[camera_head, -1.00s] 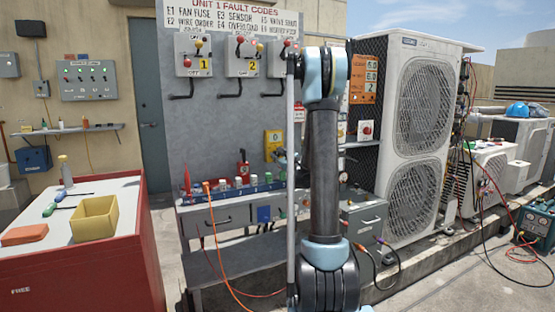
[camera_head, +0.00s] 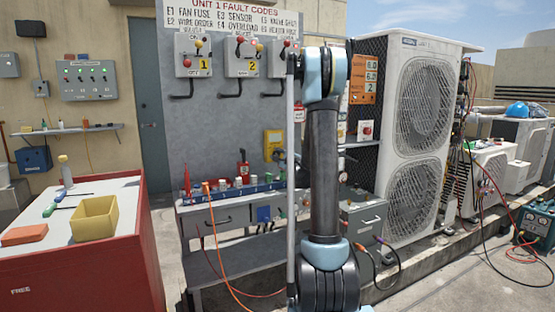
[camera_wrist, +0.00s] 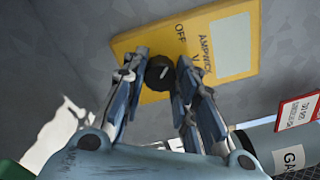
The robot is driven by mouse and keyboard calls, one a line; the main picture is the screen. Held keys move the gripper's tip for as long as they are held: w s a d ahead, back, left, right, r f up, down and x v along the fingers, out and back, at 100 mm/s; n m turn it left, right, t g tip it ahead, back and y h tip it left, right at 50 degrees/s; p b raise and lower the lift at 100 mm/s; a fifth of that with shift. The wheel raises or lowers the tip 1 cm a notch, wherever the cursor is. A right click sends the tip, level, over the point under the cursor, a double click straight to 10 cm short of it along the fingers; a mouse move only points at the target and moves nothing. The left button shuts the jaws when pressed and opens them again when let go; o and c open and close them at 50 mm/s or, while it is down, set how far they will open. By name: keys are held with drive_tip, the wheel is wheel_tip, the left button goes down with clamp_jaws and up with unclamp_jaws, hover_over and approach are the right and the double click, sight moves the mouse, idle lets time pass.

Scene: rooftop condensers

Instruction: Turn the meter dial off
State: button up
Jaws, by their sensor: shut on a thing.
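The yellow meter (camera_head: 273,137) is mounted on the grey panel in the head view, left of my arm. In the wrist view the meter (camera_wrist: 158,42) fills the upper middle, tilted, with a pale blank display and printed "OFF" and other letters. Its round black dial (camera_wrist: 158,82) has a short white pointer mark, slanting up to the right and not in line with the "OFF" print. My gripper (camera_wrist: 160,67) is shut on the dial, one finger on each side. In the head view my gripper (camera_head: 280,156) is small and partly hidden near the meter's lower right.
A grey cylinder with a label (camera_wrist: 289,155) and a red-and-white tag (camera_wrist: 298,109) lie close to the right finger. Levers (camera_head: 242,55) hang above.

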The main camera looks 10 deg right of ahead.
drive_tip(key=shift+s+a, duration=0.1)
drive_tip(key=shift+a, duration=0.1)
drive_tip(key=o, duration=1.1)
drive_tip(key=shift+d, duration=0.1)
drive_tip(key=v, duration=1.2)
